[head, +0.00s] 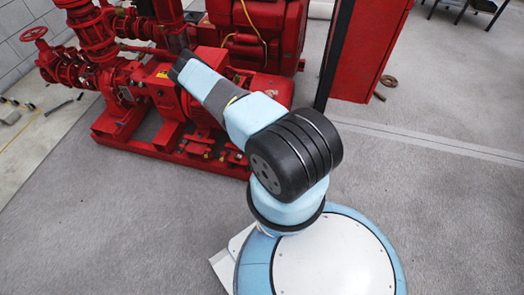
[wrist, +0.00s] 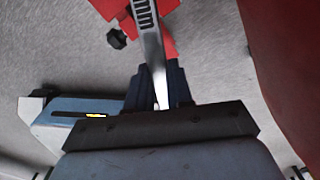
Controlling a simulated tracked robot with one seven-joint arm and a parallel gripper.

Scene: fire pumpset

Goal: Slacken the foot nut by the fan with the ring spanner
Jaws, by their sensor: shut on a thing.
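My gripper (wrist: 158,78) is shut on the silver spanner (wrist: 152,45), whose shank runs up from between the dark fingers to the top edge of the wrist view. Its far end is cut off there, so I cannot see its ring or whether it sits on a nut. A red foot or bracket (wrist: 165,14) lies behind the spanner. A small dark nut-like piece (wrist: 116,39) shows just left of the spanner, apart from its shank. In the head view my arm reaches over the red pumpset (head: 175,95) and hides the gripper and spanner.
A large red curved body (wrist: 285,60) stands close on the right in the wrist view. The red base frame (head: 165,153) runs along the pumpset's near side. A dark post and red panel (head: 370,45) stand right of it. Grey floor (head: 90,220) is clear in front.

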